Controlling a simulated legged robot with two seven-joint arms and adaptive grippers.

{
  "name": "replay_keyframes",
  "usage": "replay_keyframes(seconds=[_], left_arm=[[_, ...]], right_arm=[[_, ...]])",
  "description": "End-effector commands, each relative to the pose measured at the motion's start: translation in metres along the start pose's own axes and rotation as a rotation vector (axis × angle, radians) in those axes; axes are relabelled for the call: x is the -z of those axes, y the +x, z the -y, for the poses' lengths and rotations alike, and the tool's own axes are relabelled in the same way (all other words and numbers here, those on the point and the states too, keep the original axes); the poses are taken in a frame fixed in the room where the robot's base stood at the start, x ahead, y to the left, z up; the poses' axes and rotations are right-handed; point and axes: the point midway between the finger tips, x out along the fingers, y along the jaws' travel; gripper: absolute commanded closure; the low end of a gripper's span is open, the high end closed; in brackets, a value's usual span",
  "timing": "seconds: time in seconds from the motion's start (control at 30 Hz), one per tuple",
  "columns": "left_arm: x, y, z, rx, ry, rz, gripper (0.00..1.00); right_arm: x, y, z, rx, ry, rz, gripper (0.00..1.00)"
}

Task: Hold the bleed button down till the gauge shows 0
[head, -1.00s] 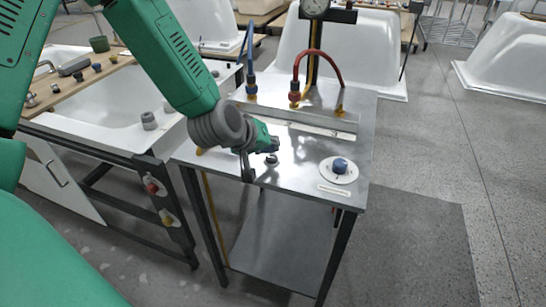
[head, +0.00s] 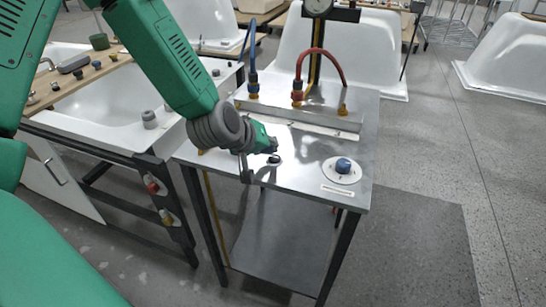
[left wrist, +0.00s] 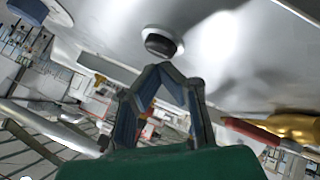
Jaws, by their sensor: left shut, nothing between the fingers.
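The bleed button seems to be the small dark round button (head: 274,159) on the steel bench top, near its front left. In the left wrist view the dark button (left wrist: 161,42) stands just beyond the fingertips. My left gripper (head: 275,149) is shut and empty, close above the button; the wrist view also shows its fingers (left wrist: 172,72). I cannot tell whether they touch it, and a gap seems to show. The round gauge (head: 317,7) is cut by the top edge of the head view, and its reading is too small to tell. My right gripper is not in view.
A blue knob (head: 343,165) on a white disc sits right of the button. A raised steel ledge (head: 310,118) with a red hose (head: 322,52) and a blue hose (head: 251,45) lies behind. A white tub (head: 110,107) stands left.

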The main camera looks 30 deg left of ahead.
Motion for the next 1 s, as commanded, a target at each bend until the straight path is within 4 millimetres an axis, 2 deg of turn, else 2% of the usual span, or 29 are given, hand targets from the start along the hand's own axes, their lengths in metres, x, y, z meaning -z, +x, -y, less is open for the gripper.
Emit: replay_keyframes(seconds=[1.0], left_arm=[[-0.0032, 0.0046, 0.0041, 0.001, 0.001, 0.000, 1.00]], right_arm=[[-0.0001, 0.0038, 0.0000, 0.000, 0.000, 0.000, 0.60]])
